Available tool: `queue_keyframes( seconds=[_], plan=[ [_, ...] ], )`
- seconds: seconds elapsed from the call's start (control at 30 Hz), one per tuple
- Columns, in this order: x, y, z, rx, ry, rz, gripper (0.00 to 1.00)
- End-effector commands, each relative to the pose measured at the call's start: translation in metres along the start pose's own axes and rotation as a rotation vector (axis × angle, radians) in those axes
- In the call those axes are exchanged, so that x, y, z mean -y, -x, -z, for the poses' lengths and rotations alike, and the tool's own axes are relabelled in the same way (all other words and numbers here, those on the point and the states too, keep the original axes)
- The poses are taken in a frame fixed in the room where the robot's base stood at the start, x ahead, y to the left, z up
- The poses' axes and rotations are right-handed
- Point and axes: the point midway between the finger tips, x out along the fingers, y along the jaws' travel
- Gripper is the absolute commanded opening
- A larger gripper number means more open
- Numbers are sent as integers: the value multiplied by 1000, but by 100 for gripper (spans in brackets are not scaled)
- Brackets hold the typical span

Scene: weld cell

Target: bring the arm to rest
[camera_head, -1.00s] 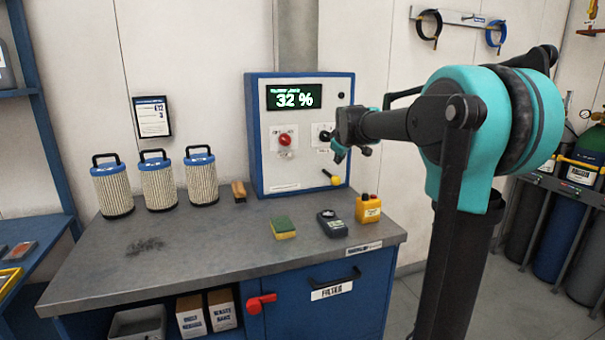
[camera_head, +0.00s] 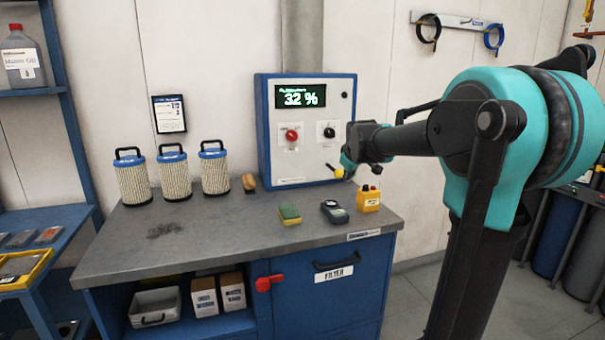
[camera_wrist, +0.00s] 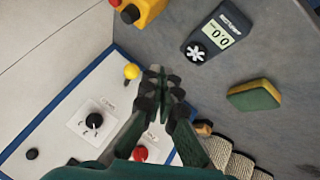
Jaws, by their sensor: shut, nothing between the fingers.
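My gripper (camera_wrist: 165,95) is shut and empty in the wrist view, with its two dark fingers together. In the head view my gripper (camera_head: 350,168) hangs in front of the right lower part of the control box (camera_head: 264,130), above the back of the bench. My arm reaches in from the right, folded at a teal joint. The box has a display reading 32 %, a red knob (camera_head: 291,135), a black knob (camera_head: 329,132) and a yellow-ended lever (camera_head: 338,173). In the wrist view the yellow ball (camera_wrist: 131,71) shows just left of the fingers.
A red handle (camera_head: 268,283) juts from the bench front. Gas cylinders (camera_head: 556,235) stand at the right.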

Motion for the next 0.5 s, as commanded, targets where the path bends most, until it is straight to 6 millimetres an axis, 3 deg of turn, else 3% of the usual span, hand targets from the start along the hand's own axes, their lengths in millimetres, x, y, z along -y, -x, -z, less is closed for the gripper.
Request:
queue_keyframes(
  seconds=[0.27,0.37,0.5],
  plan=[
    [44,5,-74,64,-135,38,0],
    [69,8,-112,98,-205,57,0],
    [119,17,-186,167,-340,87,0]
  ],
)
